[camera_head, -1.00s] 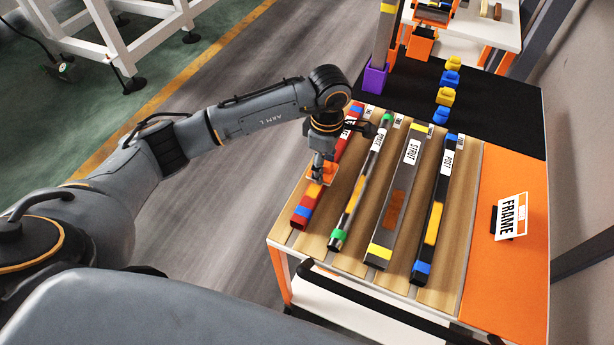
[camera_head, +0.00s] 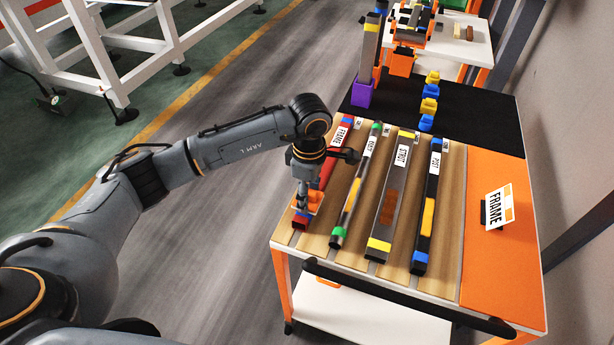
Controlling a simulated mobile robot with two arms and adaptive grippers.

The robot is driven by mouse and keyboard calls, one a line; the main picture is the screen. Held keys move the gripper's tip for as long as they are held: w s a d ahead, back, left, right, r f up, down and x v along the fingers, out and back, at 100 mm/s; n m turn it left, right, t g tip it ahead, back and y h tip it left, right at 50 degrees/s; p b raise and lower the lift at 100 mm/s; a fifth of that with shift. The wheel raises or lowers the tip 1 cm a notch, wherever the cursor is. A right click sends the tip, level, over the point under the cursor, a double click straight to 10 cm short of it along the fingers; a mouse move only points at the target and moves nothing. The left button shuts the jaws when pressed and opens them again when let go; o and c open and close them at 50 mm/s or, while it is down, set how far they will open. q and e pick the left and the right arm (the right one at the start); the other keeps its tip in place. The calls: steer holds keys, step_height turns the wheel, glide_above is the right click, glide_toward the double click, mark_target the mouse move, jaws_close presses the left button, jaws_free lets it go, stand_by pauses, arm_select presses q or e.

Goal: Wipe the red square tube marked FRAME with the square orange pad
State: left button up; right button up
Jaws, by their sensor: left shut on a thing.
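The red square tube (camera_head: 329,170) lies in the leftmost slot of the wooden rack, with a white FRAME label (camera_head: 341,138) near its far end. Its near end (camera_head: 300,222) shows red, with a bit of blue beside the pad. My left gripper (camera_head: 303,204) is shut on the square orange pad (camera_head: 314,200) and holds it at the tube's near end. The pad appears to be on the tube's top face, though contact is hard to confirm. My gripper and wrist hide part of the tube's middle. My right gripper is not in view.
A green-ended tube (camera_head: 361,183), a STRUT tube (camera_head: 392,205) and a POST tube (camera_head: 430,205) lie to the right. A FRAME sign (camera_head: 498,207) stands on the orange panel (camera_head: 500,262). A purple-based post (camera_head: 362,94) and several blocks stand behind on black matting (camera_head: 470,121).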

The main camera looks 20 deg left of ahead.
arm_select(q)
step_height(320, 180, up, 2)
steer(key=shift+r, duration=0.25)
steer(key=shift+w+r+p, duration=0.25)
steer(key=shift+r+p, duration=0.25)
steer(key=shift+r, duration=0.05)
steer(key=shift+r+p, duration=0.35)
steer(key=shift+r, duration=0.35)
steer(key=shift+r+p, duration=0.6)
steer(key=shift+r, duration=0.85)
